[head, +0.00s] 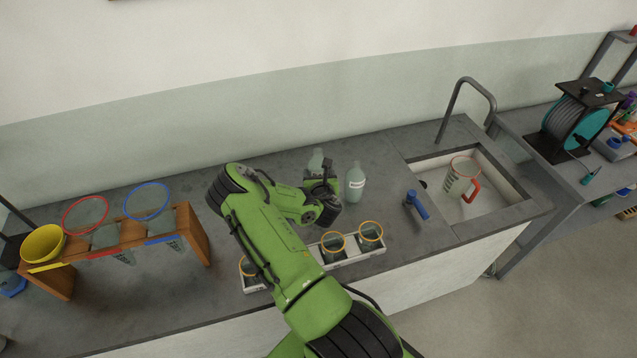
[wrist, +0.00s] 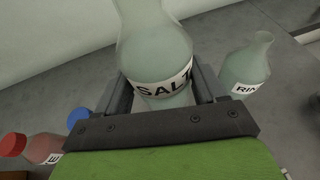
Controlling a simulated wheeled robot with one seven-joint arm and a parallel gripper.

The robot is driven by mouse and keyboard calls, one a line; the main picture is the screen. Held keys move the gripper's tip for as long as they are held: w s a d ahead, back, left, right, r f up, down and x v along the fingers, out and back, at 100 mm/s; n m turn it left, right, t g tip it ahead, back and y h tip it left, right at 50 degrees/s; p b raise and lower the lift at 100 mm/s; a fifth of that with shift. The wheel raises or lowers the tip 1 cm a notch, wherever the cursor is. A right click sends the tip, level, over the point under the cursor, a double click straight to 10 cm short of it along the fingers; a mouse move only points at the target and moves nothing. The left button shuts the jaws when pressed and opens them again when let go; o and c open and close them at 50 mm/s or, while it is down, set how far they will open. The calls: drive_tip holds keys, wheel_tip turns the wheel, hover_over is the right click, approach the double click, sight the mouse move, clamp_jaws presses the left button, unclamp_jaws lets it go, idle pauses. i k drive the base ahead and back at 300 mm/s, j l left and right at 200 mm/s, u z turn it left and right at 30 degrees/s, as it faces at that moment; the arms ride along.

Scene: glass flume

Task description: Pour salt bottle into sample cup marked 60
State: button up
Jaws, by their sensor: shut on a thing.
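The salt bottle (wrist: 158,50) is pale translucent green with a white SALT label. It stands between the fingers of my gripper (wrist: 162,92), which is shut on it. In the head view the bottle (head: 316,160) shows only its upper part behind my gripper (head: 322,177). It looks about upright; I cannot tell whether it touches the counter. Several sample cups with orange rims, such as one (head: 333,244) and another (head: 370,233), sit in a white tray (head: 352,256) at the counter's front. My arm hides part of the tray. No cup's number is readable.
A second bottle (head: 356,183), its label starting RIN, stands close right of my gripper. A blue-handled item (head: 416,204) lies before the sink (head: 500,200), which holds a jug (head: 461,179). A wooden rack (head: 192,232) with coloured rings stands left. Red-capped (wrist: 14,146) and blue-capped items show in the wrist view.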

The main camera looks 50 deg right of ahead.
sight(370, 232)
drive_tip(key=k+j+z, duration=0.1)
drive_tip(key=z, duration=0.25)
drive_tip(key=i+z, duration=0.1)
drive_tip(key=z, duration=1.55)
drive_tip(key=k, duration=0.45)
